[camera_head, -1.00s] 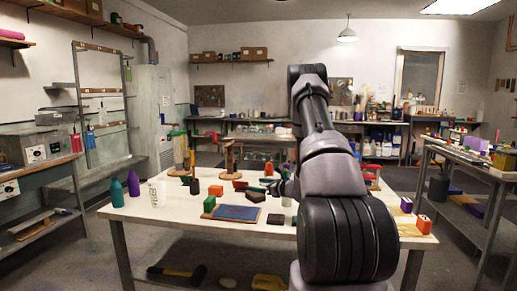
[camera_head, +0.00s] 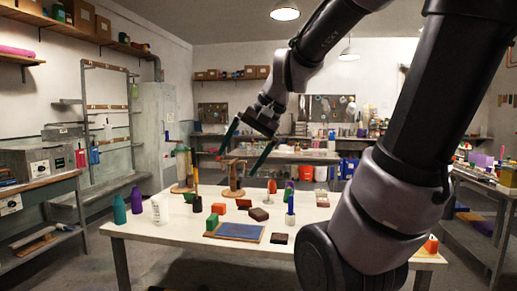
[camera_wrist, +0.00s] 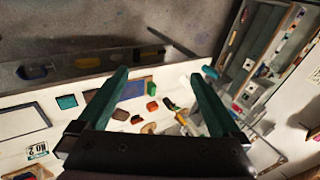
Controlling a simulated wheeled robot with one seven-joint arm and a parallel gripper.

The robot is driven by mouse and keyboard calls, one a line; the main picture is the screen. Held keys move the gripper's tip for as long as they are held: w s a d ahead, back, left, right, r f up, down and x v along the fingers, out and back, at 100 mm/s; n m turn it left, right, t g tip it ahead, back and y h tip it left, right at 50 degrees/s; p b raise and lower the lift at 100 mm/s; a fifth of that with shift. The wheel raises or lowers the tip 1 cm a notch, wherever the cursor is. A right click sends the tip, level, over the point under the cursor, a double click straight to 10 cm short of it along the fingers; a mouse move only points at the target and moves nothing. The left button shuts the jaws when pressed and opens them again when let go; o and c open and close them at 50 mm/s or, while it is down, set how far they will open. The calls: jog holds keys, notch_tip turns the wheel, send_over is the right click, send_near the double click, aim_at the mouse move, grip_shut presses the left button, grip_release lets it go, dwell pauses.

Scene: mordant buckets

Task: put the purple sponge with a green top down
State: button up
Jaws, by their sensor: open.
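My gripper (camera_head: 238,163) is open, with its two green fingers spread apart and nothing between them. It hangs in the air above the back of the white table (camera_head: 165,232), and in the wrist view the open fingers (camera_wrist: 160,76) point over the table's edge. A small upright thing with green and purple on it (camera_head: 289,187) stands toward the table's back, right of my gripper; it may be the purple sponge with a green top, but it is too small to be sure. I cannot make out the sponge in the wrist view.
A blue-topped board (camera_head: 240,232), a green block (camera_head: 219,208), a brown block (camera_head: 259,214) and a dark pad (camera_head: 279,238) lie on the table. Teal (camera_head: 119,210) and purple (camera_head: 136,200) bottles stand at its left. My arm hides much of the table's right side.

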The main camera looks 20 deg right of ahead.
jog(key=s+d+h, duration=0.1)
jog(key=s+d+r+n+t, duration=0.1)
jog(key=s+d+r+n+t+h, duration=0.1)
jog(key=s, duration=0.1)
jog(key=shift+s+r+h, duration=0.1)
jog(key=shift+r+h, duration=0.1)
jog(key=shift+h, duration=0.1)
dwell(1.1)
